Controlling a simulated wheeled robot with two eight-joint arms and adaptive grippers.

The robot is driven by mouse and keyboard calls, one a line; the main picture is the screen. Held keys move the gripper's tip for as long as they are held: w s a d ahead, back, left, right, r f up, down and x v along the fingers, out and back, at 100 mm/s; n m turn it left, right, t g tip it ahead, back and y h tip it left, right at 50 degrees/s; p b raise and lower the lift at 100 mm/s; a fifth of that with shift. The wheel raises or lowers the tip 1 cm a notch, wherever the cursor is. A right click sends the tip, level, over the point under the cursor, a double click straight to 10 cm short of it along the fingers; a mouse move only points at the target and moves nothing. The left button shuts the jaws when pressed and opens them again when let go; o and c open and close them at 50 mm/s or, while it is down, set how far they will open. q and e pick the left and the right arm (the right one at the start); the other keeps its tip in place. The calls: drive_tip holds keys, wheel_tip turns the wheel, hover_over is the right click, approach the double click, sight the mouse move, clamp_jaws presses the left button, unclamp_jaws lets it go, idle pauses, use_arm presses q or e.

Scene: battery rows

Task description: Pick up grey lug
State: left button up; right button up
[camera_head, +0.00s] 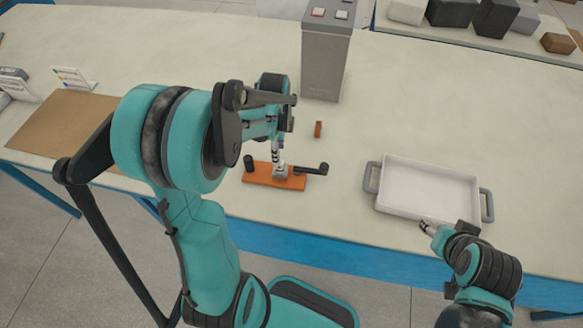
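A small grey piece (281,173), which looks like the grey lug, is at the middle of an orange board (258,178) on the table. My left gripper (278,158) points down right at the grey piece from above. The fingers are too small to tell whether they are open or shut on it. The board also bears a black peg (249,163) at its left and a black handle-like part (318,169) at its right. My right gripper (427,226) is by the front edge of a white tray, away from the board. Its finger opening cannot be made out.
The white tray (433,166) with grey handles looks empty. A small brown block (318,129) stands behind the board. A tall grey box (326,62) with buttons stands farther back. A brown mat (65,130) lies at left. Dark blocks (495,18) sit at back right.

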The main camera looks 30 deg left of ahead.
sight(280, 168)
use_arm(q)
wheel_tip(280, 168, down, 8)
drive_tip(key=b, duration=0.3)
drive_tip(key=shift+w+r, duration=0.1)
drive_tip(key=shift+w, duration=0.05)
drive_tip(key=shift+r, duration=0.1)
drive_tip(key=shift+d, duration=0.1)
clamp_jaws()
